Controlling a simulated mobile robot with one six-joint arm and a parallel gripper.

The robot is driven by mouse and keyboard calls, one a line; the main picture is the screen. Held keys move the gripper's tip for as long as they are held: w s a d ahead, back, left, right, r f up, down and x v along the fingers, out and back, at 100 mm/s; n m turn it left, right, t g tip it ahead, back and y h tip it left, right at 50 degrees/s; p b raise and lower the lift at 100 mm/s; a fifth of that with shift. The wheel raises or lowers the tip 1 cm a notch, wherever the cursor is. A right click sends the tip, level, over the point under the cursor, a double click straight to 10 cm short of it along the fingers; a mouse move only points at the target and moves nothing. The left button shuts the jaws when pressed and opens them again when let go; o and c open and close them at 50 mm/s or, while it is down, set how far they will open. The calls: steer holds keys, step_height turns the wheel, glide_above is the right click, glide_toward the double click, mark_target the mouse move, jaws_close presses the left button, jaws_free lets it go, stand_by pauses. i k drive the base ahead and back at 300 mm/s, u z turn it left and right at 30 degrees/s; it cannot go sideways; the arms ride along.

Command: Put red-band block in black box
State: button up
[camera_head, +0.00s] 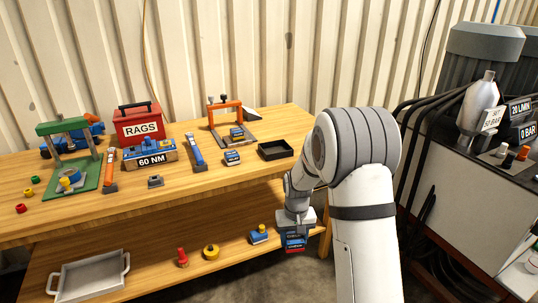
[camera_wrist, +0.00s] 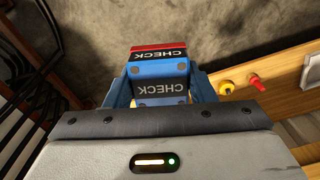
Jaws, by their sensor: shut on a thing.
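The red-band block (camera_wrist: 158,56) is blue, with black CHECK labels and a red band at its far end. My gripper (camera_wrist: 160,88) is shut on it, with blue fingers on both sides. In the head view the block (camera_head: 295,242) hangs below my gripper (camera_head: 293,230), red band downward, beside the lower shelf's right end and below the bench top. The black box (camera_head: 275,150) is a shallow open tray near the right end of the bench top, above and left of my gripper. It looks empty.
A similar blue block (camera_head: 232,158) lies left of the box. A clamp stand (camera_head: 232,113) stands behind. The lower shelf (camera_head: 225,264) holds a blue part (camera_head: 258,235), a yellow part (camera_head: 211,252) and a red part (camera_head: 183,257). A machine cabinet with black hoses (camera_head: 450,200) stands right.

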mark_target(275, 150)
steer(key=i, duration=1)
steer(key=u, duration=0.05)
